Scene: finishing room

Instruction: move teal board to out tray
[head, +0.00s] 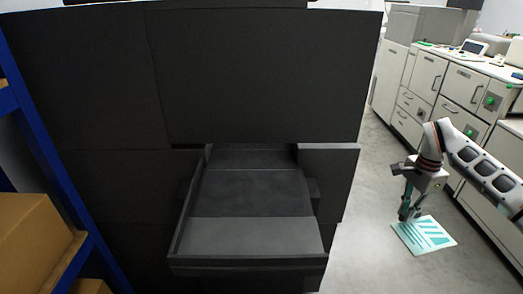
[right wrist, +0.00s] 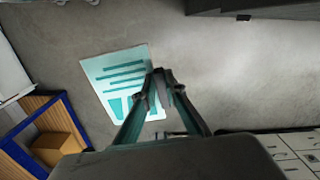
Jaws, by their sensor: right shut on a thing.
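The teal board (head: 425,236) is a pale flat sheet with darker teal bars and blocks. My right gripper (head: 407,214) is shut on its edge and holds it out over the grey floor, to the right of the black machine. In the right wrist view the board (right wrist: 108,77) shows left of the fingertips (right wrist: 160,82), with its near edge between them. A dark grey tray (head: 250,237), which looks like the out tray, sticks out of the black machine and appears empty. My left gripper is not in view.
The black machine (head: 260,75) fills the middle of the head view. A blue rack (head: 55,165) with cardboard boxes (head: 32,240) stands at the left. White cabinets (head: 440,85) with devices on top line the right side. Grey floor lies open between machine and cabinets.

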